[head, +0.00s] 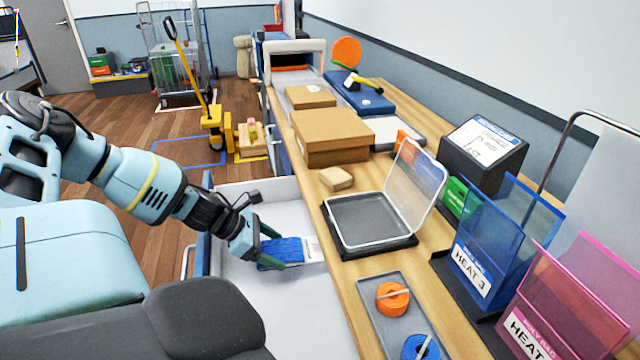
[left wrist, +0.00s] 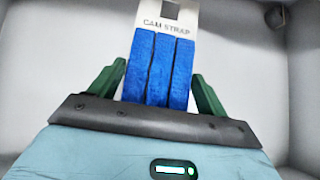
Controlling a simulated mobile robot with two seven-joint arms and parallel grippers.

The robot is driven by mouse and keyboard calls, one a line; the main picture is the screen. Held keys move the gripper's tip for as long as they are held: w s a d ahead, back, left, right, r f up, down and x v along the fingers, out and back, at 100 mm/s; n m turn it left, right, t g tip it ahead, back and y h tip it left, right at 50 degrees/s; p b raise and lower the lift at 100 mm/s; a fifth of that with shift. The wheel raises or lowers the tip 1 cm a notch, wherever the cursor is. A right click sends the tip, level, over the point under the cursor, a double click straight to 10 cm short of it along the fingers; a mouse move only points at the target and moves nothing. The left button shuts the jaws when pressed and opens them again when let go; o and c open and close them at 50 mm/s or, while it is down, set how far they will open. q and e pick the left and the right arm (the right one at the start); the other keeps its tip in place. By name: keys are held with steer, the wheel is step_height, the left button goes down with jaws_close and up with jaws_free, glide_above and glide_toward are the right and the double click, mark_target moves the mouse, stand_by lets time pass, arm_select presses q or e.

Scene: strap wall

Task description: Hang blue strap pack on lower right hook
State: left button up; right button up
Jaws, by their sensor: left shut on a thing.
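The blue strap pack (head: 285,253) is a set of blue bands on a white card. My left gripper (head: 272,248) is shut on it, over a light grey tray or drawer beside the bench. In the left wrist view the pack (left wrist: 160,68) sits between the green fingers of my left gripper (left wrist: 160,85), its card reading "CAM STRAP" with a hole near the top. I cannot tell how far it is above the tray floor. My right gripper does not show. No hook shows clearly in either view.
The wooden bench (head: 333,262) carries cardboard boxes (head: 333,135), a clear-lidded case (head: 370,220), a tray (head: 365,300) with orange and blue strap rolls, and blue (head: 500,240) and pink (head: 575,315) bins. A yellow pallet truck (head: 213,125) stands beyond. Wooden floor is open at left.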

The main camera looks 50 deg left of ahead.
arm_select(q)
steer(key=d, duration=0.4)
steer(key=s+d, duration=0.1)
steer(key=d, duration=0.3)
steer(key=s+d+f, duration=0.1)
steer(key=d, duration=0.3)
steer(key=shift+s, duration=0.25)
steer(key=shift+s+d+f, duration=0.1)
steer(key=shift+d, duration=0.5)
steer(key=shift+s+d+f, duration=0.1)
steer(key=shift+d, duration=0.5)
step_height(320, 180, down, 2)
steer(key=shift+d+f, duration=0.1)
steer(key=shift+f, duration=0.05)
steer(key=shift+f+b, duration=0.35)
steer(key=shift+f, duration=0.2)
steer(key=o, duration=1)
